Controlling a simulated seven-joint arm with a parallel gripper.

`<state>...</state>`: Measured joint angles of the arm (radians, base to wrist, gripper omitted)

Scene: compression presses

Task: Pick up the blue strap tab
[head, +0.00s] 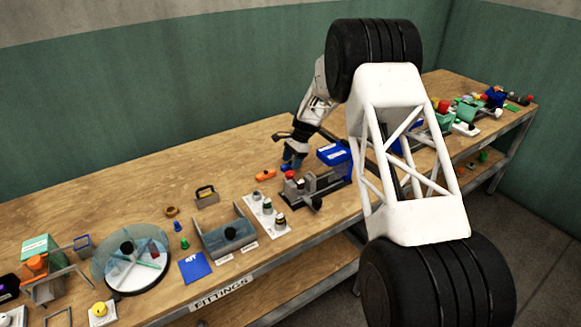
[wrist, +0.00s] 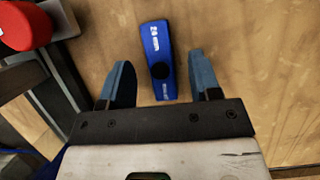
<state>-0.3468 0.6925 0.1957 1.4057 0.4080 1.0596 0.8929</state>
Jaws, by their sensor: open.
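The blue strap tab (wrist: 157,58) lies on the wooden bench in the wrist view. It is a narrow flat piece with white lettering and a dark round spot near its middle. My gripper (wrist: 160,75) is open, with one blue finger on each side of the tab and a visible gap on both sides. I cannot tell how high the fingers are above the bench. In the head view my gripper (head: 290,165) is low over the bench behind the press, and I cannot make out the tab apart from the blue fingers.
A press with a red knob (head: 290,174) stands close by; the red knob also shows in the wrist view (wrist: 24,24). A blue bin (head: 333,154) is to the right of my gripper. An orange piece (head: 265,175) lies to the left. Bare wood is right of the tab.

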